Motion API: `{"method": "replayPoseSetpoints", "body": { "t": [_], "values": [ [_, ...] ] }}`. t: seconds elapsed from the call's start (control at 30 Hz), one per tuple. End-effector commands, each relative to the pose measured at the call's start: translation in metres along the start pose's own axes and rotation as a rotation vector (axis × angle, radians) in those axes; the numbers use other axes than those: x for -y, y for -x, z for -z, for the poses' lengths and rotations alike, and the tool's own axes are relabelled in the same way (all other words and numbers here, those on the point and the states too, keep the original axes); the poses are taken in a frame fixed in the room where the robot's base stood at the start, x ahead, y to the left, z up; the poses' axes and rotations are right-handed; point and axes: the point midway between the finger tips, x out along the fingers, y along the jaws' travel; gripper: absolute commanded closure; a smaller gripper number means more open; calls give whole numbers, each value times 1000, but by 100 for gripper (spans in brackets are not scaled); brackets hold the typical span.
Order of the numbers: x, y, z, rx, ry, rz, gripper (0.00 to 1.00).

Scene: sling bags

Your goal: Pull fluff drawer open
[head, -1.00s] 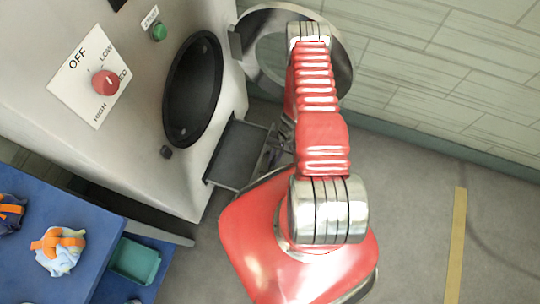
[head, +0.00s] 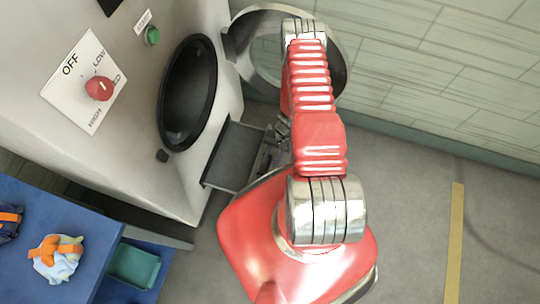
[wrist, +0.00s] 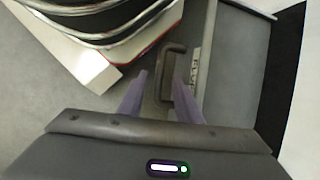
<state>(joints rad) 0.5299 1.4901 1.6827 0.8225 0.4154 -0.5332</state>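The fluff drawer (head: 232,156) is a grey tray sticking out of the pale machine, below its round dark opening. My gripper (head: 272,145) is at the drawer's outer end, partly hidden by my red arm. In the wrist view the drawer's front (wrist: 207,50) carries a small label, partly hidden. Its dark bar handle (wrist: 169,72) lies between the two purple fingers of my gripper (wrist: 160,78). The fingers are apart, with a gap on the left side of the bar. The right finger reaches into the space between bar and front.
The machine's round door (head: 338,60) stands open above. A red dial (head: 99,88) and green button (head: 152,36) are on the machine. A blue table (head: 85,220) with bags (head: 57,258) and a teal bin (head: 133,266) are at lower left. Floor at right is clear.

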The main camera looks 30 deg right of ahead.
Motion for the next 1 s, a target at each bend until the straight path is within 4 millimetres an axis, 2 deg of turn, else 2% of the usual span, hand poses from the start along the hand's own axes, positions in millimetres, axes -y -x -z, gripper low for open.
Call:
{"method": "replayPoseSetpoints", "body": {
  "t": [0.3,0.5,1.0],
  "values": [
    [0,40,1,-3,2,0,69],
    [0,59,1,-1,1,0,69],
    [0,63,0,0,2,-1,69]
  ]
}}
